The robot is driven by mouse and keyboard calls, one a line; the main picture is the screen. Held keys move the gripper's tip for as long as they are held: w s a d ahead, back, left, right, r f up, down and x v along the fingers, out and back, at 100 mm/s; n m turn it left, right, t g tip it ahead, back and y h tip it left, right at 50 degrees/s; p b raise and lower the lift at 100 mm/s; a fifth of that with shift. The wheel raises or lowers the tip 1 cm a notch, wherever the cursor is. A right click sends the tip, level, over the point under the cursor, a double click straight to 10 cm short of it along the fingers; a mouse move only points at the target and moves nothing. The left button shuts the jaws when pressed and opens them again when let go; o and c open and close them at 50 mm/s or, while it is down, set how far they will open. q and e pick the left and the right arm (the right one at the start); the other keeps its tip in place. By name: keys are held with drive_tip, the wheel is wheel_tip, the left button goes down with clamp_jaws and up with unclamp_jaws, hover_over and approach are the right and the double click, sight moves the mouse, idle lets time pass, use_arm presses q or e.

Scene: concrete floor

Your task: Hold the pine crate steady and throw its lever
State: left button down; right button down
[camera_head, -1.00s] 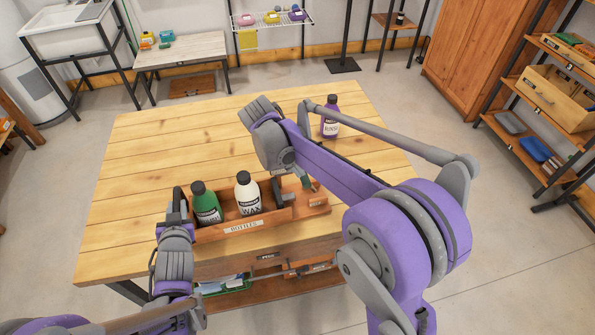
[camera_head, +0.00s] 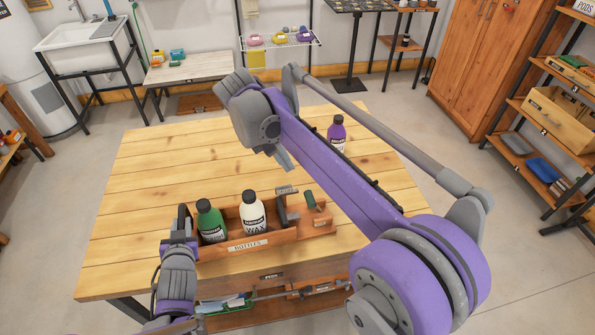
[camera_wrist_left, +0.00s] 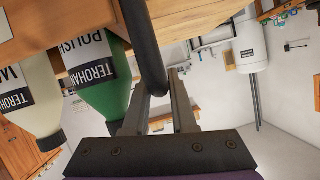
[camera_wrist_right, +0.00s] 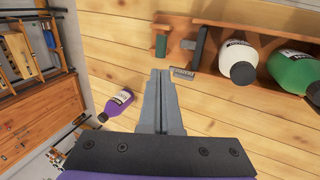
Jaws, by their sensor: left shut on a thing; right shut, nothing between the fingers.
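The pine crate (camera_head: 275,239), labelled BOTTLES, stands at the table's front edge holding a green bottle (camera_head: 211,222) and a white bottle (camera_head: 252,213). My left gripper (camera_head: 181,222) is shut on the dark bar handle at its left end; the left wrist view shows the handle (camera_wrist_left: 146,45) between the fingers. At the crate's right end are a dark grey upright piece (camera_head: 286,212) and a green grip (camera_head: 310,198); I cannot tell which is the lever. My right gripper (camera_head: 287,164) is shut and empty above the table, behind that end, apart from the crate.
A purple bottle (camera_head: 337,132) stands at the back right of the wooden table (camera_head: 160,170). The tabletop behind the crate is otherwise clear. A shelf below the table holds tools and other items.

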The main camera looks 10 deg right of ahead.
drive_tip(key=d+m+y, duration=0.5)
drive_tip(key=d+m, duration=0.6)
drive_tip(key=m, duration=0.7)
drive_tip(key=f, duration=0.3)
drive_tip(key=a+f, duration=0.1)
drive_tip(key=f, duration=0.7)
drive_tip(key=shift+w+a+f, duration=0.2)
drive_tip(key=shift+w+a, duration=0.1)
drive_tip(key=shift+a, duration=0.1)
drive_tip(key=shift+a+f, duration=0.45)
drive_tip(key=shift+a, duration=0.05)
